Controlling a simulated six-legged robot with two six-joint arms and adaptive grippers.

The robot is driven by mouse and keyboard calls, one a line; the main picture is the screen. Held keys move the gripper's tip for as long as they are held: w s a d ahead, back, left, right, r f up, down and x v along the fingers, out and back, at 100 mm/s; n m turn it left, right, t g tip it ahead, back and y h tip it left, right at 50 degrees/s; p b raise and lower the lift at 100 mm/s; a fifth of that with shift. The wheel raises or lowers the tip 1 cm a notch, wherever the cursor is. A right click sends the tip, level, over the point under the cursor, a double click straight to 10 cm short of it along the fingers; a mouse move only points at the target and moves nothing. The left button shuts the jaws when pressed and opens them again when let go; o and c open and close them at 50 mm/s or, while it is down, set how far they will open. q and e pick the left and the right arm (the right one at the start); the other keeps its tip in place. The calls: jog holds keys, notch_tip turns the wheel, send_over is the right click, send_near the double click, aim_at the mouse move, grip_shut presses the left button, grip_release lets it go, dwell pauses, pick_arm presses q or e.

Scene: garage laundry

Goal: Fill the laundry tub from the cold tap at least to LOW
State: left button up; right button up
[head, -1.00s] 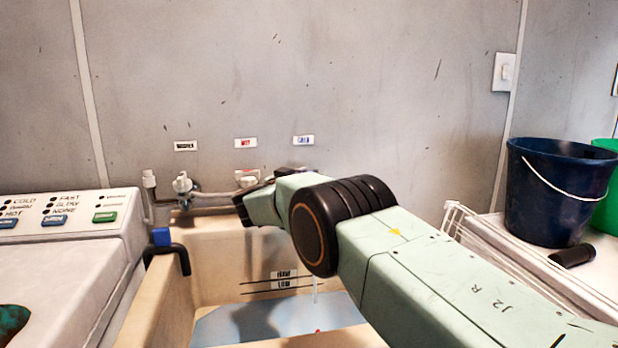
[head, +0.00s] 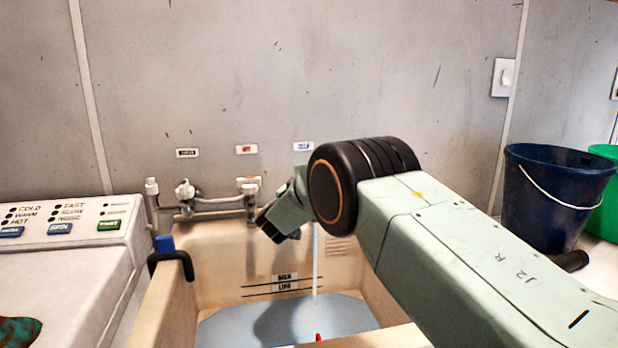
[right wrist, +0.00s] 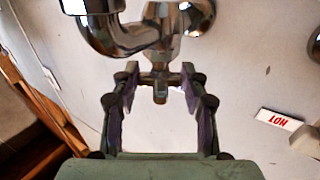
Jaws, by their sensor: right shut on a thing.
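The beige laundry tub (head: 178,300) stands in the middle of the head view with bluish water (head: 235,325) in it. A stream of water (head: 315,265) falls into it. The water's back edge lies close below the lower mark, LOW (head: 285,287), on the back wall. My right gripper (head: 268,232) is at the taps under the blue label (head: 304,146). In the right wrist view its fingers (right wrist: 160,78) are around the small handle of the chrome tap (right wrist: 120,35), shut on it. The arm hides most of this tap in the head view. My left gripper is out of view.
The hot tap (head: 250,190) and another tap (head: 186,193) are on the wall to the left. A washer (head: 75,260) stands left, its black hose (head: 172,262) hooked over the tub rim. A dark blue bucket (head: 555,195) and a green one (head: 605,210) stand right. A small red thing (head: 318,337) shows in the tub.

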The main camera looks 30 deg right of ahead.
jog(key=shift+t+y, duration=0.3)
jog(key=shift+y, duration=0.1)
jog(key=o, duration=1.2)
jog(key=shift+c, duration=0.2)
jog(key=v, duration=1.2)
